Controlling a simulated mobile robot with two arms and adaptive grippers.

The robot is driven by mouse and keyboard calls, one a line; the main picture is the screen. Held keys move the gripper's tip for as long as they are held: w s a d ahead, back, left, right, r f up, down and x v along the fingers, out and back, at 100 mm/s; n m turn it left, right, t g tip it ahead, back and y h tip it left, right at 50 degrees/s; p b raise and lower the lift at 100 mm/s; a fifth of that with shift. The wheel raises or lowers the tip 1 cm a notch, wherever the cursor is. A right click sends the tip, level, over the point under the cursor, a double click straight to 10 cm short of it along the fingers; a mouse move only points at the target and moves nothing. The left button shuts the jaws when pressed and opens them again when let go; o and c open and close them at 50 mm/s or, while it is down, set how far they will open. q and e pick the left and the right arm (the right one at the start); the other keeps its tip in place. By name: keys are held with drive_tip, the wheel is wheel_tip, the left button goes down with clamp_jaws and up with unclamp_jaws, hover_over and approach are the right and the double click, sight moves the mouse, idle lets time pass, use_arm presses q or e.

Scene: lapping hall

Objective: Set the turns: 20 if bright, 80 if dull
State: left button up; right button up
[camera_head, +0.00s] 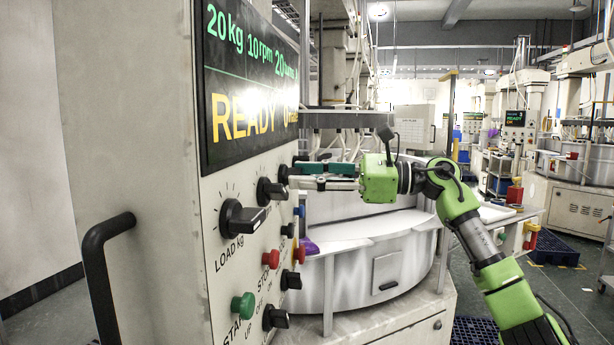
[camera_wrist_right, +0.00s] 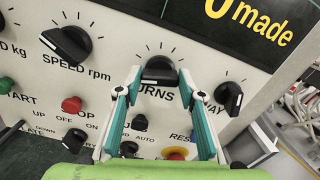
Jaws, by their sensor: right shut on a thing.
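The TURNS knob (camera_wrist_right: 160,75) is black, on the pale control panel (camera_wrist_right: 130,52), with its name partly hidden by my fingers in the right wrist view. My right gripper (camera_wrist_right: 160,86) is shut on this knob, one teal-padded finger at each side. In the head view my right gripper (camera_head: 292,176) reaches the panel from the right. The display (camera_head: 250,85) reads 20 kg, 10 rpm and 20 with a blurred word after it, and READY with 0 made below in yellow. My left gripper is not in view. No workpiece surface shows clearly as bright or dull.
The LOAD knob (camera_head: 240,219) and SPEED knob (camera_wrist_right: 68,43) sit left of TURNS, the WAY knob (camera_wrist_right: 229,97) right of it. Below are a green START button (camera_head: 243,305), a red STOP button (camera_head: 271,259) and small switches. A round metal machine tub (camera_head: 350,285) stands behind the panel.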

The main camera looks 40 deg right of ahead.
drive_tip(key=o, duration=1.1)
drive_tip(key=shift+f, duration=0.1)
drive_tip(key=shift+d, duration=0.1)
drive_tip(key=v, duration=1.2)
drive_tip(key=shift+w, duration=0.1)
